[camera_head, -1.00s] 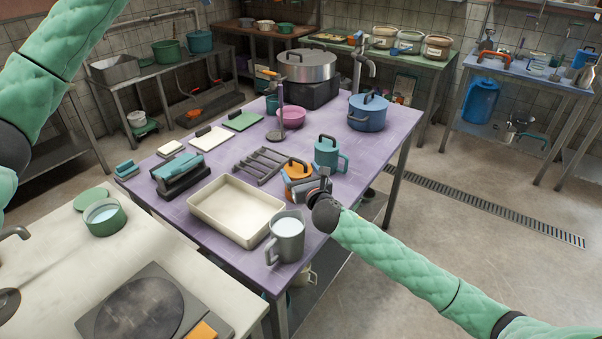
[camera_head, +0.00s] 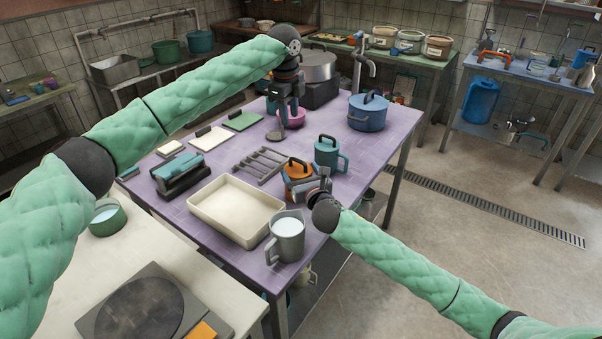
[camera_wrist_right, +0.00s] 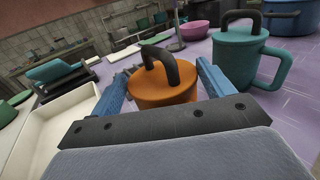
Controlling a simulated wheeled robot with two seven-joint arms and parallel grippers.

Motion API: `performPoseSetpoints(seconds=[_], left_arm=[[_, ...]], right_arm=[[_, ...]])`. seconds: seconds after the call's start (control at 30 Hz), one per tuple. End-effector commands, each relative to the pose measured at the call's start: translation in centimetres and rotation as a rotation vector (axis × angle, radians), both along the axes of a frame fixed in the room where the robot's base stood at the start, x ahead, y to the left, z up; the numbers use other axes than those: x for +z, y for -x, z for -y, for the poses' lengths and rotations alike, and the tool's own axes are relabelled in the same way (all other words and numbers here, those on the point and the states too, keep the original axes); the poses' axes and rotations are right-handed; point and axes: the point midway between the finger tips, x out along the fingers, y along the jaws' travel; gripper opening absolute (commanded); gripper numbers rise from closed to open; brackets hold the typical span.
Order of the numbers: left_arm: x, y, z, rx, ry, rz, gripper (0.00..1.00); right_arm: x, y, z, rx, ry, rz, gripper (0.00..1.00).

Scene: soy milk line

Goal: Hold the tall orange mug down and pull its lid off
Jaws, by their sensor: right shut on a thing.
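The orange mug (camera_head: 297,192) stands upright on the purple table. Its orange lid (camera_wrist_right: 160,88) with a black arched handle sits on top. My right gripper (camera_head: 306,187) is shut on the mug from the right front. In the right wrist view its blue fingers lie on either side of the mug, and the gripper's front bar hides the lower body. My left gripper (camera_head: 288,116) points down over the far part of the table, behind the mug and well apart from it. Its fingers look spread, with nothing seen held, though a dark stand behind blurs their outline.
A teal lidded mug (camera_head: 328,154) stands right behind the orange mug. A grey jug (camera_head: 287,240) of white liquid and a cream tray (camera_head: 198,202) are in front and left. A black rack (camera_head: 262,163), pink bowl (camera_head: 298,117) and blue pot (camera_head: 368,112) lie farther back.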

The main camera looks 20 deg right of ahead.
Motion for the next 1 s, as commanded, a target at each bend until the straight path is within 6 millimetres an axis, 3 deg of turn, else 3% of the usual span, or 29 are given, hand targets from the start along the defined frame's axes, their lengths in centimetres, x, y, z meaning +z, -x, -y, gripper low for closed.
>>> performPoseSetpoints(seconds=[0.1,0.3,0.57,1.0], left_arm=[[-2.2,1.7,0.9,-0.056,-0.046,-0.044,0.36],[-3.7,3.0,1.5,-0.100,-0.081,-0.076,0.36],[-4.9,3.1,1.5,-0.103,-0.082,-0.078,0.36],[-9.8,3.1,1.5,-0.101,-0.081,-0.080,0.36]], right_arm=[[-0.1,0.0,0.0,-0.001,0.000,-0.002,0.51],[-0.1,0.0,0.0,-0.001,0.000,-0.002,0.51],[-0.1,0.0,0.0,-0.001,0.000,-0.002,0.51],[-0.1,0.0,0.0,-0.001,0.000,-0.001,0.51]])
